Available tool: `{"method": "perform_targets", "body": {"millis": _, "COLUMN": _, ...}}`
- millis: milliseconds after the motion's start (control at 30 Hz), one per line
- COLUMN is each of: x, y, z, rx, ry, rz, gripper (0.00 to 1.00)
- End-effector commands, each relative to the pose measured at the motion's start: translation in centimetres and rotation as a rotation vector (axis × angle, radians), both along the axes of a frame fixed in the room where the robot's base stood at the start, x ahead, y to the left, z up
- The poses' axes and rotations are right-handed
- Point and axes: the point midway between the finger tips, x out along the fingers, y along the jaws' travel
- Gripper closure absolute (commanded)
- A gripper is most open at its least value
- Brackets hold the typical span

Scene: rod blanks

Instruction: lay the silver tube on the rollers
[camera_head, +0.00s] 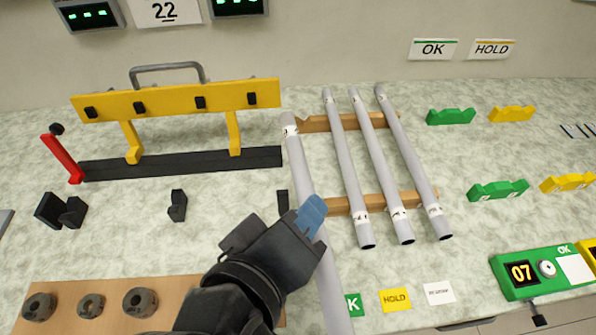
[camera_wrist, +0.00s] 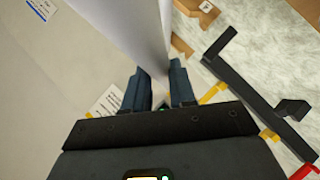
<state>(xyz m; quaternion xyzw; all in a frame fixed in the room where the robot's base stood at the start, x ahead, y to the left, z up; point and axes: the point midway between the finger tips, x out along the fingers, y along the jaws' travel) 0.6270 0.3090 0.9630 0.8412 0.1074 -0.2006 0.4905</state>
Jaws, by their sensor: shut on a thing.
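My gripper (camera_head: 308,216) is shut on a silver tube (camera_head: 301,165) in the head view, gripping it below its middle. The tube slants from the top near the wooden rack down past the front edge of the picture. In the wrist view the tube (camera_wrist: 145,35) runs between my blue fingertips (camera_wrist: 158,88). Small black notched supports stand left of the tube: one pair (camera_head: 62,210) at far left, one (camera_head: 178,205) in the middle, and one (camera_head: 283,201) partly hidden by the tube. I cannot tell for sure whether these are the rollers.
Three more silver tubes (camera_head: 346,165) lie on wooden rails (camera_head: 384,202). A yellow guard with a handle (camera_head: 176,100) stands behind a black bar (camera_head: 200,162), beside a red post (camera_head: 62,158). Green (camera_head: 498,190) and yellow (camera_head: 567,182) cradles stand right. A board with black rings (camera_head: 110,290) lies front left.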

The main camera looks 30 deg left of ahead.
Motion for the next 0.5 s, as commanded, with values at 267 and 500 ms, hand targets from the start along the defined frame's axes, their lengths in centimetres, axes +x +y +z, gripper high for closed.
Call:
{"method": "perform_targets", "body": {"millis": 267, "x": 2.1, "y": 0.3, "z": 0.2, "rx": 0.003, "ry": 0.0, "rz": 0.163, "gripper": 1.0}}
{"method": "perform_targets", "body": {"millis": 500, "x": 4.6, "y": 0.6, "z": 0.6, "rx": 0.006, "ry": -0.003, "rz": 0.355, "gripper": 1.0}}
